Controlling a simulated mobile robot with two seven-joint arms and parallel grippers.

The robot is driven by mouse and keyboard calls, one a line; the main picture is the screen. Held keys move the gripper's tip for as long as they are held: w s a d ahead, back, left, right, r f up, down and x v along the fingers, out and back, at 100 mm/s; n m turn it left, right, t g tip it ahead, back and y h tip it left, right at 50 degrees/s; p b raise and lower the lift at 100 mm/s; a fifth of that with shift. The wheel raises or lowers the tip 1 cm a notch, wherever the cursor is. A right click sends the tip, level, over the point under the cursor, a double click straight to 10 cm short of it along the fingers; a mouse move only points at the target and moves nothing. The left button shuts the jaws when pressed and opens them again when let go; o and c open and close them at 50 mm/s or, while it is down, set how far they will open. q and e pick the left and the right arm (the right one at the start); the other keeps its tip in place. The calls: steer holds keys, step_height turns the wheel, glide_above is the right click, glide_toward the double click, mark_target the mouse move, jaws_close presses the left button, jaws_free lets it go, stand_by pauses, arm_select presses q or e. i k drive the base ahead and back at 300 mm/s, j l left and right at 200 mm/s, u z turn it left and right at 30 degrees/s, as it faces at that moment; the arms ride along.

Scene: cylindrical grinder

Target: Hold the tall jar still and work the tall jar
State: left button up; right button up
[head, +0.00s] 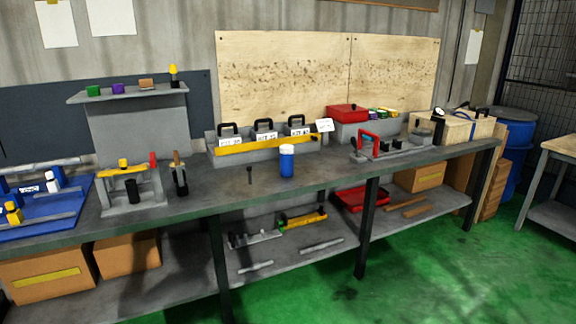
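The tall jar (287,163) is a blue cylinder with a white top. It stands upright on the grey workbench (330,181), near the middle of the bench and close to its front edge. Nothing touches it. Neither of my grippers shows in the head view, so their state is hidden.
A small dark peg-like item (250,175) stands left of the jar. Behind it is a grey rack with a yellow strip (265,145). A stand with a yellow bar (128,170) and a blue tray (75,211) are at left. A red-handled fixture (368,146) is at right.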

mark_target(286, 160)
steer(key=i+j+z, duration=0.1)
steer(key=j, duration=0.2)
steer(key=i+j+z, duration=0.1)
steer(key=j, duration=0.25)
steer(key=i+l, duration=0.2)
steer(key=i, duration=0.15)
steer(key=i+l+u, duration=0.15)
steer(key=i, duration=0.25)
